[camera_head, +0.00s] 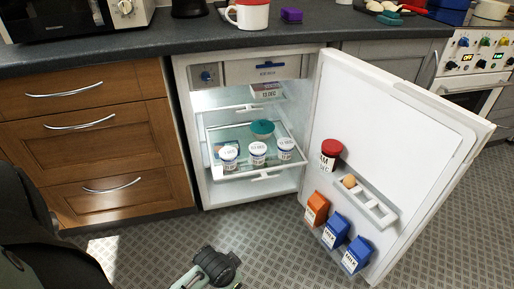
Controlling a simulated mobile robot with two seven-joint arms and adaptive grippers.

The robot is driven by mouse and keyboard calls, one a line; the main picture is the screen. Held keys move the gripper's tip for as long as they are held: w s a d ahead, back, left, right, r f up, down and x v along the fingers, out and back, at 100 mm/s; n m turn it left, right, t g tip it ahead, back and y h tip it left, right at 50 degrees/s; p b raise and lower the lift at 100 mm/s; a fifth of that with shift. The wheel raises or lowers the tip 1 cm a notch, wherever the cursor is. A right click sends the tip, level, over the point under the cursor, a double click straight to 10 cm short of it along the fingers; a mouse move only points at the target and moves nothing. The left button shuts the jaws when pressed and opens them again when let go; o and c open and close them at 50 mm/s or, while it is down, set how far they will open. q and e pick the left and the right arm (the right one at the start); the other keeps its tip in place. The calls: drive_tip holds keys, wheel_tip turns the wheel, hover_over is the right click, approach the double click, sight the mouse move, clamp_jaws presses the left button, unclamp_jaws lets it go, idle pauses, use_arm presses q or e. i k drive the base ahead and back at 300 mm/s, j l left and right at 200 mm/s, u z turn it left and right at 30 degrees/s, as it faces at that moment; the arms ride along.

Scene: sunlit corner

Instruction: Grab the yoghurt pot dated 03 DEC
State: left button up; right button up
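Three white yoghurt pots stand in a row on the middle shelf (232,177) of the open fridge: a left one (229,157), a middle one (258,154) and a right one (286,150). Their lids carry small print, too small to read, so I cannot tell which is dated 03 DEC. A dark part that looks like my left gripper (215,267) is low at the bottom edge, in front of the fridge and well away from the pots. Its fingertips are not clearly shown. My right gripper is not in view.
A teal bowl (262,129) stands behind the pots. A labelled box (268,90) is on the upper shelf. The fridge door (392,130) stands open to the right, holding a red-lidded jar (331,152), an orange carton (316,209) and blue milk cartons (335,230). The floor ahead is clear.

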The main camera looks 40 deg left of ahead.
sight(258, 150)
drive_tip(key=i+l+z, duration=0.1)
drive_tip(key=l+z, duration=0.2)
drive_tip(key=i+l+z, duration=0.1)
drive_tip(key=l+z, duration=0.2)
drive_tip(key=i+l+z, duration=0.45)
drive_tip(key=i+l, duration=0.65)
drive_tip(key=i, duration=0.15)
drive_tip(key=i+u, duration=0.15)
drive_tip(key=u, duration=0.25)
drive_tip(key=i+u, duration=0.2)
drive_tip(key=u, duration=0.2)
drive_tip(key=i+u, duration=0.2)
drive_tip(key=u, duration=0.25)
drive_tip(key=i+l+u, duration=0.15)
drive_tip(key=u, duration=0.25)
drive_tip(key=i+u, duration=0.15)
drive_tip(key=u, duration=0.25)
drive_tip(key=i+l+u, duration=0.1)
drive_tip(key=u, duration=0.25)
drive_tip(key=i+l+u, duration=0.15)
drive_tip(key=u, duration=0.25)
drive_tip(key=l+u, duration=0.2)
drive_tip(key=u, duration=0.15)
drive_tip(key=i+l+u, duration=0.3)
drive_tip(key=l+u, duration=0.25)
drive_tip(key=i+l, duration=0.05)
